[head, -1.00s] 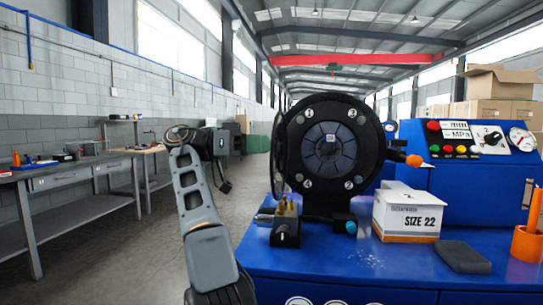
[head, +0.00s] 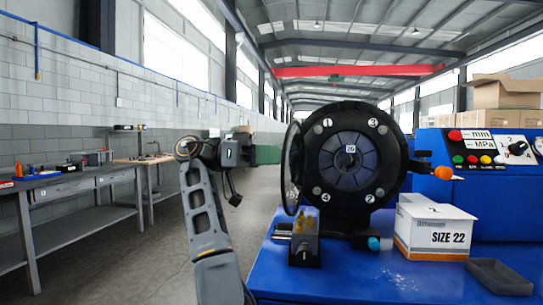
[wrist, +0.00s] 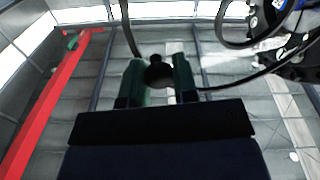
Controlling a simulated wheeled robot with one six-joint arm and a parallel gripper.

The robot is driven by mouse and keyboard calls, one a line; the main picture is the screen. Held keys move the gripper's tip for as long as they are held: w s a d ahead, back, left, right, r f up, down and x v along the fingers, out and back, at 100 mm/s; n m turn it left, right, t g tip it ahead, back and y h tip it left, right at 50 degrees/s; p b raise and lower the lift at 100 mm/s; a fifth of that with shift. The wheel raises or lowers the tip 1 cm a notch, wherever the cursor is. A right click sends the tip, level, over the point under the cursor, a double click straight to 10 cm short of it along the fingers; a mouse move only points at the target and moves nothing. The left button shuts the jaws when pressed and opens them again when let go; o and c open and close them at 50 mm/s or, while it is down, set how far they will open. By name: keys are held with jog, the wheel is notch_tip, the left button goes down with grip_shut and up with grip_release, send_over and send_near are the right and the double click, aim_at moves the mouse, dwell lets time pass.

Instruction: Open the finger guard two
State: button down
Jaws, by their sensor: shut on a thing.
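The crimper head (head: 350,160) is a black round press with a numbered face, on a blue bench. A thin clear round guard with a dark rim (head: 291,168) stands swung out at its left side, seen nearly edge-on. In the wrist view, my gripper (wrist: 159,65) has its two green fingers on either side of a small black knob (wrist: 157,75). A thin black hoop (wrist: 240,84) curves past the fingers, and the knob seems to sit on it. In the head view, my arm's end (head: 230,152) is left of the guard; its fingers cannot be made out.
On the blue bench (head: 340,272) are a small block with brass pins (head: 305,240), a SIZE 22 box (head: 434,228) and a dark tray (head: 498,277). A control panel (head: 490,150) stands at right. A grey workbench (head: 80,190) lines the left wall. The floor between is clear.

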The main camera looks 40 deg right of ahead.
jog(key=c, duration=1.1)
grip_release()
jog(key=shift+w+f, duration=0.15)
jog(key=shift+f, duration=0.05)
jog(key=shift+o, duration=0.9)
jog(key=shift+r, duration=0.15)
jog(key=shift+r+p, duration=0.25)
jog(key=shift+p, duration=0.05)
notch_tip(320, 180, up, 4)
jog(key=p, duration=0.3)
jog(key=shift+f, duration=0.25)
jog(key=s+a+r, duration=0.7)
jog(key=s+r, duration=0.1)
jog(key=s, duration=0.4)
jog(key=shift+a+r, duration=0.25)
jog(key=shift+r, duration=0.15)
